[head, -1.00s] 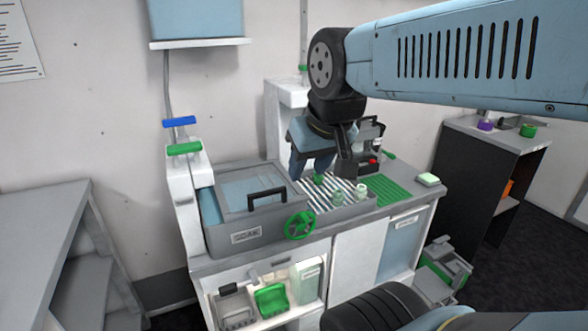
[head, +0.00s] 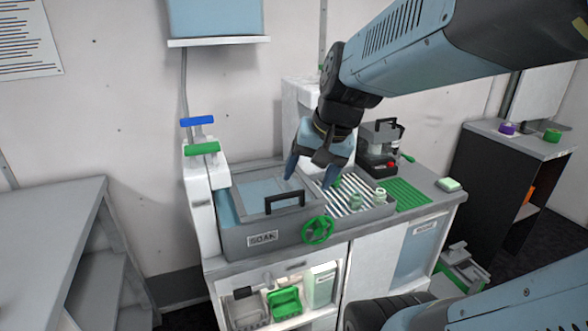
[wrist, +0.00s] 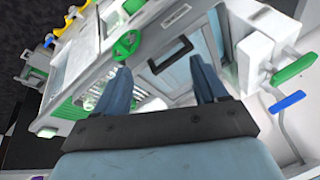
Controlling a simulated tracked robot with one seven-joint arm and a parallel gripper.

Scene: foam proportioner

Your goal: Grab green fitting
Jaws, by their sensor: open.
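A small green fitting (head: 337,182) stands on the white slatted rack (head: 325,201), partly hidden behind my gripper's right finger.
The grey SOAK tank (head: 247,241) has a black handle (head: 285,201) and a green handwheel (head: 317,230). Blue (head: 197,121) and green (head: 202,148) levers stand at left.

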